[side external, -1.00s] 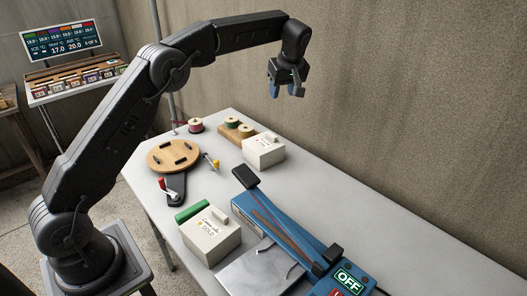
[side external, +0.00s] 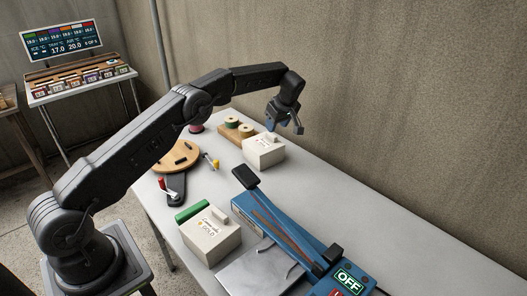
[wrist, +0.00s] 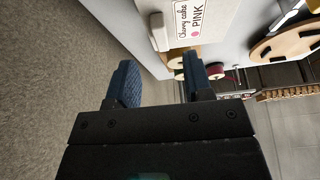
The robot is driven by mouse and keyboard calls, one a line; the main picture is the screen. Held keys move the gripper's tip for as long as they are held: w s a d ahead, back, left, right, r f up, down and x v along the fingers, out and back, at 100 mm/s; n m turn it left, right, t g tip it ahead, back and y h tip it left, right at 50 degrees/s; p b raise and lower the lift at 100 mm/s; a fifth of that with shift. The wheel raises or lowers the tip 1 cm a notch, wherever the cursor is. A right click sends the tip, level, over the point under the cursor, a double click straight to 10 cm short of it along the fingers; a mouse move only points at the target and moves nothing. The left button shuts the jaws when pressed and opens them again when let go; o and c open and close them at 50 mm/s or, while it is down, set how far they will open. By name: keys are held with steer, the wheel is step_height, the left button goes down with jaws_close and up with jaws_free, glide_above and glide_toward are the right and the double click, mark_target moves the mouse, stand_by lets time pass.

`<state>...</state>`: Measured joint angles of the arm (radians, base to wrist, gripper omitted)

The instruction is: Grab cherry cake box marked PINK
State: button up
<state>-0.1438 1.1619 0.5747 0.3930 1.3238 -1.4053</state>
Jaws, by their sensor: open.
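The white cherry cake box marked PINK (side external: 264,151) sits on the table near the wall, with a handle on top. In the wrist view its label, "Cherry cake PINK" with a pink dot, shows on the box (wrist: 222,16) at the top. My gripper (side external: 285,123) is above and slightly to the right of this box, open and empty, apart from it. In the wrist view the two blue fingers of my gripper (wrist: 163,82) are spread, with the box beyond them. Another white box, marked GOLD (side external: 208,236), stands nearer the front.
Ribbon spools (side external: 240,127) on a wooden holder stand just behind the PINK box. A round wooden turntable (side external: 178,157) is to its left. A blue sealer machine (side external: 290,232) reading OFF is in front. The table's right side along the wall is clear.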

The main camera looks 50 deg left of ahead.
mark_target(272, 135)
steer(key=x, duration=0.5)
steer(key=shift+s+f, duration=0.1)
jaws_close()
stand_by(0.3)
